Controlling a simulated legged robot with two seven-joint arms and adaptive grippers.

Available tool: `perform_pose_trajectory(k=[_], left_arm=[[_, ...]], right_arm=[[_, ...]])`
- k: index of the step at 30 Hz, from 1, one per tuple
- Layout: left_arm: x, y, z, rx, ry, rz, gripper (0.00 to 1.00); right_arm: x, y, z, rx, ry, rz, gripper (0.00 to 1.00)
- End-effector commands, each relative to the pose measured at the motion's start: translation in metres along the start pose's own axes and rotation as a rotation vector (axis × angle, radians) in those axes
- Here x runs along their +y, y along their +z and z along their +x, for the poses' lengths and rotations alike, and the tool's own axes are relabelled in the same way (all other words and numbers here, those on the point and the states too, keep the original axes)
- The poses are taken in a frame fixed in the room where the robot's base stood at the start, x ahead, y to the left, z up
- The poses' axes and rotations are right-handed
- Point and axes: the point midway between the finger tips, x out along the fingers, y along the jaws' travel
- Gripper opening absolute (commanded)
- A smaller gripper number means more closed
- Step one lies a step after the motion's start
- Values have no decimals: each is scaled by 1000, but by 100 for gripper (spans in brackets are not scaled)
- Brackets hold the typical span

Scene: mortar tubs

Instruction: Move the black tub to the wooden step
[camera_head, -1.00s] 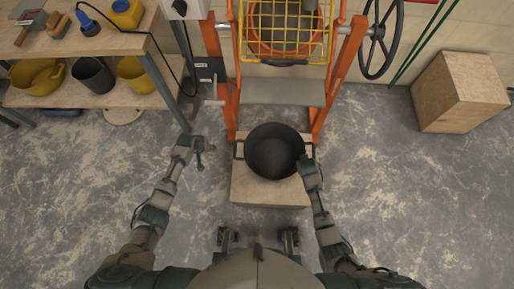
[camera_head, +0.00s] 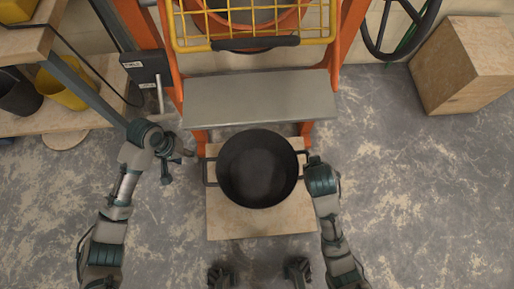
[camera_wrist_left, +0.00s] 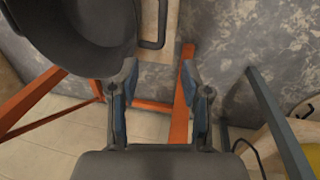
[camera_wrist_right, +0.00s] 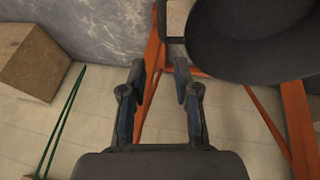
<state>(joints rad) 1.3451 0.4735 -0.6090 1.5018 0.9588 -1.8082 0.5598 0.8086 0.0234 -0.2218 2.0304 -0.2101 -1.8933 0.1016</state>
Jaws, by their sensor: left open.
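The black tub (camera_head: 257,168) stands upright on a low wooden block (camera_head: 260,223), with a handle on each side. Another, taller wooden block (camera_head: 464,66) stands at the far right; I cannot tell which block is the named step. My left gripper (camera_head: 177,165) is open and empty, left of the tub and apart from its left handle. The left wrist view shows the tub (camera_wrist_left: 75,35) and a handle beyond the open fingers (camera_wrist_left: 158,80). My right gripper (camera_head: 311,163) is close beside the right handle. Its fingers (camera_wrist_right: 160,75) are apart in the right wrist view; contact is unclear.
An orange frame (camera_head: 352,35) with a yellow grille (camera_head: 250,30) and grey shelf (camera_head: 258,98) stands right behind the tub. A wooden shelf (camera_head: 75,120) with a yellow bucket (camera_head: 62,88) is at the left.

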Motion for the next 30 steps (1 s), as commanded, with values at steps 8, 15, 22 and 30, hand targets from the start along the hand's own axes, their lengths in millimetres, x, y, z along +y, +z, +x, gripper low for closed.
perform_pose_trajectory(k=[8, 15, 22, 30], left_arm=[[-1, 1, 29, -5, 0, -3, 48], [-1, 1, 77, -6, -1, -4, 48], [-2, 1, 123, -6, -2, -4, 48], [-1, 1, 164, -4, 0, -4, 48]], right_arm=[[0, 2, 28, -6, 1, -3, 31], [0, 2, 76, -7, 0, -1, 31], [0, 2, 122, -5, 1, -2, 31], [-1, 1, 163, -3, 0, -1, 31]])
